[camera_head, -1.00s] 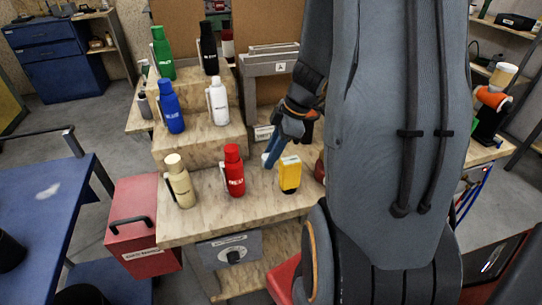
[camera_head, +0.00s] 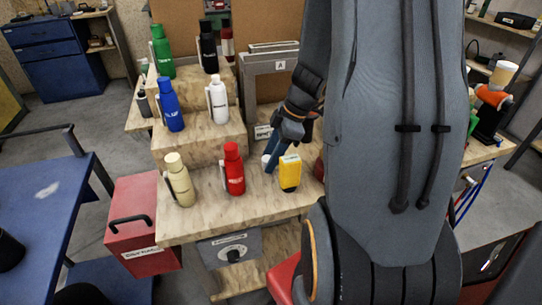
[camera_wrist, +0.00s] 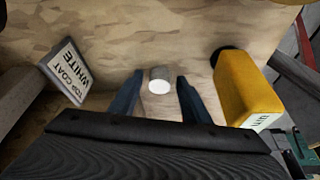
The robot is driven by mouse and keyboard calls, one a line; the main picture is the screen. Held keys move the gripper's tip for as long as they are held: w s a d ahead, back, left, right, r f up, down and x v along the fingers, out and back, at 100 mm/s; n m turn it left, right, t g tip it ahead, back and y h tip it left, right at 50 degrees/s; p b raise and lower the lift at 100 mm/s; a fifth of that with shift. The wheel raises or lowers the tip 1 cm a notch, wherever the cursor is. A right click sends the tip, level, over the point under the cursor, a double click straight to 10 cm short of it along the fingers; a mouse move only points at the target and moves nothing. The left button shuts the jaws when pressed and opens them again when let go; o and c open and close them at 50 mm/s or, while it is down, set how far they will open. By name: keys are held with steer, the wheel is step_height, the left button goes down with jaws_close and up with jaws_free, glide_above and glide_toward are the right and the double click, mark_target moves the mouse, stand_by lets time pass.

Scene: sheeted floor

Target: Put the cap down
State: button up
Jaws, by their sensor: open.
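A small white cap (camera_wrist: 159,79) stands on the wooden bench top in the wrist view. It also shows in the head view (camera_head: 266,160), partly behind a finger. My gripper (camera_wrist: 159,76) is open, with one blue finger on each side of the cap and a visible gap to both. In the head view my gripper (camera_head: 272,167) points down at the bench between the red bottle and the yellow container. Whether the fingertips touch the bench is hard to tell.
A yellow container (camera_wrist: 243,88) stands close to the right finger. A "TOP COAT WHITE" card (camera_wrist: 69,73) is at the left. A red bottle (camera_head: 234,170) and a cream bottle (camera_head: 178,180) stand on the bench. More bottles stand on the steps behind.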

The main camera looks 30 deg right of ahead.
steer(key=b+v, duration=0.1)
steer(key=v, duration=1.1)
steer(key=shift+r+b, duration=0.15)
steer(key=shift+b, duration=0.15)
steer(key=shift+s, duration=0.2)
